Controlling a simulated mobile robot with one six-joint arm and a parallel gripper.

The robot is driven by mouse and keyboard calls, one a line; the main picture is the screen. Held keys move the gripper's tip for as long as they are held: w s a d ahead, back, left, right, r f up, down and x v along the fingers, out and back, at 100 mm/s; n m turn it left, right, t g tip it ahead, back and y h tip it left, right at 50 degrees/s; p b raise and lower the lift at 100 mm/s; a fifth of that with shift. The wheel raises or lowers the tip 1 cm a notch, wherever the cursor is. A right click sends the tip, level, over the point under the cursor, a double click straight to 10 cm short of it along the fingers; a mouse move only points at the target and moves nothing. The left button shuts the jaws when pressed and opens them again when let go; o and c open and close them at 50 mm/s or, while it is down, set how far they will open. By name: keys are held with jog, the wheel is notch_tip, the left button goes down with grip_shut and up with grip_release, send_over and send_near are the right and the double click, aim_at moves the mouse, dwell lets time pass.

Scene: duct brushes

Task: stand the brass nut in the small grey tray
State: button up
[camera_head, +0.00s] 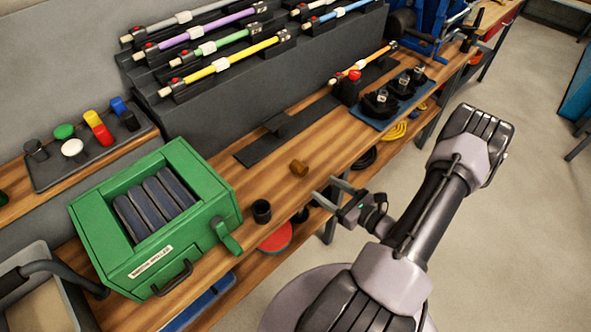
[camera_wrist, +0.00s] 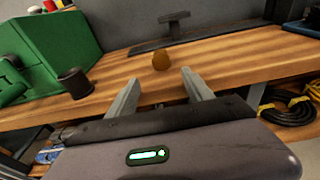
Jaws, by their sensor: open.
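The brass nut (camera_head: 299,167) is a small brown-gold piece on the wooden bench, right of the green box. In the wrist view the nut (camera_wrist: 161,61) lies ahead of my fingertips, roughly centred between them and apart from both. My gripper (camera_head: 325,190) is open and empty at the bench's front edge; its two fingers also show in the wrist view (camera_wrist: 159,78). A dark grey tray (camera_head: 48,181) at the far left holds several coloured caps. I cannot tell whether this is the small grey tray.
A green box (camera_head: 118,268) with dark rolls stands left on the bench (camera_head: 333,150). A small black cup (camera_head: 261,211) is between it and the nut. Behind are a dark flat stand (camera_head: 277,137) and a rack of coloured rods. Bare wood surrounds the nut.

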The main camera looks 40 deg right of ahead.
aim_at(305, 171)
jog(key=w, duration=0.3)
jog(key=w+b, duration=0.1)
jog(key=w, duration=0.1)
jog(key=shift+a+f, duration=0.25)
jog(key=shift+f, duration=0.15)
jog(key=w+b, duration=0.2)
jog(key=w, duration=0.4)
jog(key=shift+r, duration=0.1)
jog(key=shift+s, duration=0.1)
grip_shut()
